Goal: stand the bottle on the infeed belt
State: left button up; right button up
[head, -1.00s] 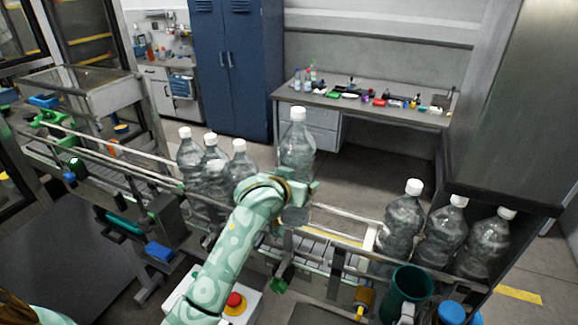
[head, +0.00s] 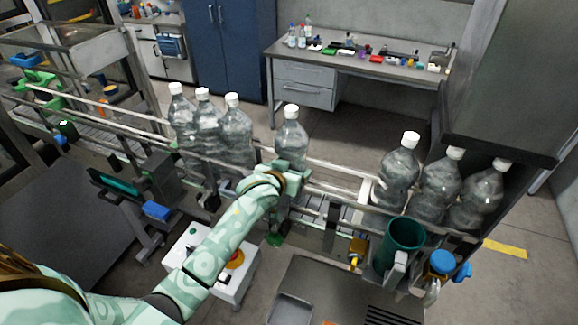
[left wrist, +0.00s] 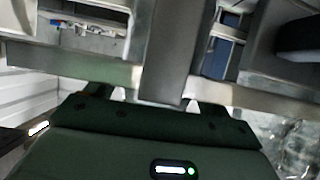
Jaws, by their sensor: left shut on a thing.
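A clear bottle with a white cap (head: 291,139) is upright at the infeed belt's guide rails (head: 335,172), in the gap between two bottle groups. My left gripper (head: 289,180) is shut on it low down, from the near side. The gripper and rails hide the bottle's base, so I cannot tell whether it touches the belt. In the left wrist view the dark gripper body fills the bottom and the held bottle is not clear. My right gripper is not in view.
Several capped bottles (head: 237,135) stand close on the left of the line, and more (head: 398,172) on the right. A green cup (head: 404,240) and a blue-capped item (head: 442,262) are at the front right. A box with a red button (head: 235,259) stands below my arm.

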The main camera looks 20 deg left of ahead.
pick_arm(q)
jog(key=shift+w+r, duration=0.1)
jog(key=shift+r, duration=0.1)
jog(key=o, duration=2)
jog(key=shift+f, duration=0.2)
jog(key=shift+s, duration=0.2)
jog(key=shift+r, duration=0.1)
jog(key=v, duration=1.2)
jog(key=shift+d+p, duration=0.1)
jog(key=shift+p, duration=0.25)
